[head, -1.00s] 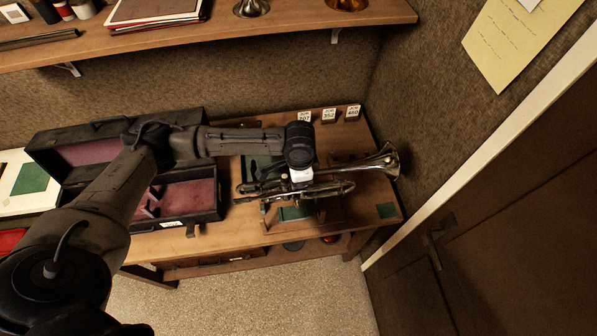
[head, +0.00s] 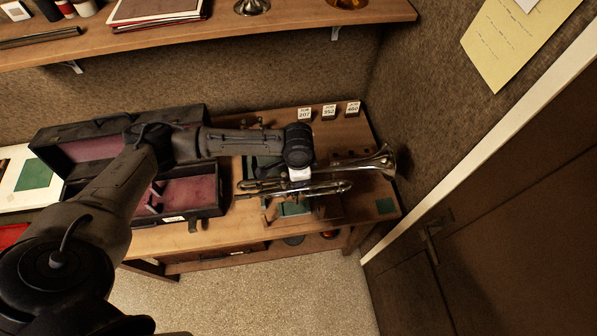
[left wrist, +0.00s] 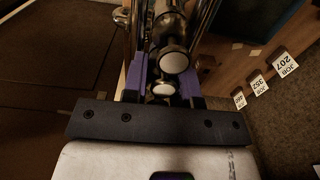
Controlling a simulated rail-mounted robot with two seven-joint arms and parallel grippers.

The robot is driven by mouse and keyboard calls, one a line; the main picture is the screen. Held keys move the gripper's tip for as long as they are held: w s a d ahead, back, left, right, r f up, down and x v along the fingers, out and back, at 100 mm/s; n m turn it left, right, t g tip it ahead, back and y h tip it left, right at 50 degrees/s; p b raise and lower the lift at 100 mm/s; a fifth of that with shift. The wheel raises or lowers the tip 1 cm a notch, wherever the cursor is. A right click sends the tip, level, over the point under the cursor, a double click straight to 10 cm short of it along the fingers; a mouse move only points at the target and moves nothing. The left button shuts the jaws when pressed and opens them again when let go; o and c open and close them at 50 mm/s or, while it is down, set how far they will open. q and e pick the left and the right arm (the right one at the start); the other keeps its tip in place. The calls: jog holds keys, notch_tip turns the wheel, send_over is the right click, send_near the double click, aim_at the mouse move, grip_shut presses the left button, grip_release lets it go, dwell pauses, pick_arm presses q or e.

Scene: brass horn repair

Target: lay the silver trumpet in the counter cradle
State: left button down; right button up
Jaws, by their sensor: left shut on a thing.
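The silver trumpet (head: 335,187) is above the right part of the counter in the head view, its bell (head: 384,160) to the right. My left gripper (head: 299,176) is over its middle. In the left wrist view, the purple fingers of my left gripper (left wrist: 165,78) are shut on the trumpet around its valve section (left wrist: 174,60). The counter cradle (head: 294,209), a wooden stand with green pads, is below the trumpet and partly hidden by it. I cannot tell whether the trumpet touches the cradle. My right gripper is not in view.
An open black case (head: 190,193) with burgundy lining stands left of the trumpet. Several job tags, one reading 207 (head: 304,113), stand along the counter's back. A shelf (head: 290,24) hangs above. A brown door (head: 500,230) is at the right.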

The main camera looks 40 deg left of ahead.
pick_arm(q)
jog(key=shift+f, duration=1.15)
jog(key=shift+f+b, duration=0.6)
jog(key=shift+f, duration=0.85)
jog(key=shift+f+b, duration=0.95)
jog(key=shift+f, duration=1.4)
jog(key=shift+w+f, duration=0.1)
jog(key=shift+f, duration=0.4)
jog(key=shift+f, duration=0.1)
jog(key=shift+f, duration=0.1)
jog(key=shift+f+b, duration=0.3)
jog(key=shift+f, duration=0.1)
jog(key=c, duration=1.1)
grip_release()
jog(key=shift+o, duration=1.4)
jog(key=shift+f, duration=0.15)
